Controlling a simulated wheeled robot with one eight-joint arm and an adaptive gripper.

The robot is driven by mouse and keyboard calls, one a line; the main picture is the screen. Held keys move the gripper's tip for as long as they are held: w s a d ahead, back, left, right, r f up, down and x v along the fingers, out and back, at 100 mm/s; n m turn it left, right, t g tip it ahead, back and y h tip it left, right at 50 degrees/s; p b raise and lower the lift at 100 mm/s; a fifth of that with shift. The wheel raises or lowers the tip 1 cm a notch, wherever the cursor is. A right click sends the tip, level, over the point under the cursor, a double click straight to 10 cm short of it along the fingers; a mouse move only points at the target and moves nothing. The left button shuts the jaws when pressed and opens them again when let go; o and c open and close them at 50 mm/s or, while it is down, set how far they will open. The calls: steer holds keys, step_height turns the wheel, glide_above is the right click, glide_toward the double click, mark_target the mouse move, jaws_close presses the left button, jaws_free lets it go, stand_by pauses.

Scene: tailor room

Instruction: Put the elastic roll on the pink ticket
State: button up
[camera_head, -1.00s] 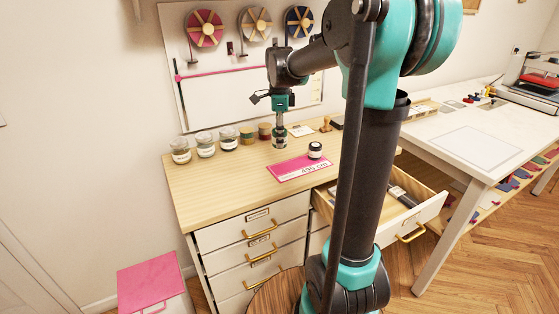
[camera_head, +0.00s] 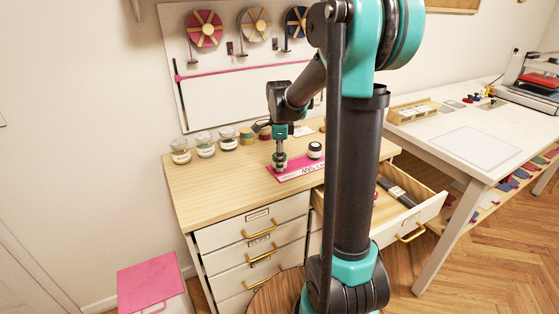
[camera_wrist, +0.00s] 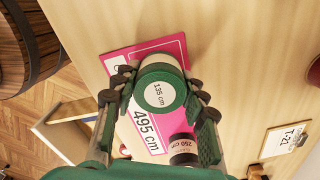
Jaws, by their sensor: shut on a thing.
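The pink ticket (camera_head: 287,176), marked 495 cm, lies on the wooden desktop; it also shows in the wrist view (camera_wrist: 170,46). My gripper (camera_wrist: 160,92) is shut on a green-topped elastic roll (camera_wrist: 160,96) labelled 135 cm. In the head view my gripper (camera_head: 280,160) is over the ticket's left part. I cannot tell whether the held roll touches the ticket. A dark roll (camera_head: 315,150) with a white label stands at the ticket's right rear; the wrist view shows this roll (camera_wrist: 183,147) with 250 cm on it, beside the held roll.
Several jars (camera_head: 205,144) line the desk's back left. Other rolls (camera_head: 246,135) stand behind my gripper, partly hidden. An open drawer (camera_head: 420,208) juts out at the right. A small card (camera_wrist: 285,139) lies nearby. The desk's front left is clear.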

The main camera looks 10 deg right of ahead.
steer(key=shift+f, duration=0.1)
steer(key=o, duration=1.1)
step_height(320, 180, up, 12)
steer(key=shift+r, duration=0.15)
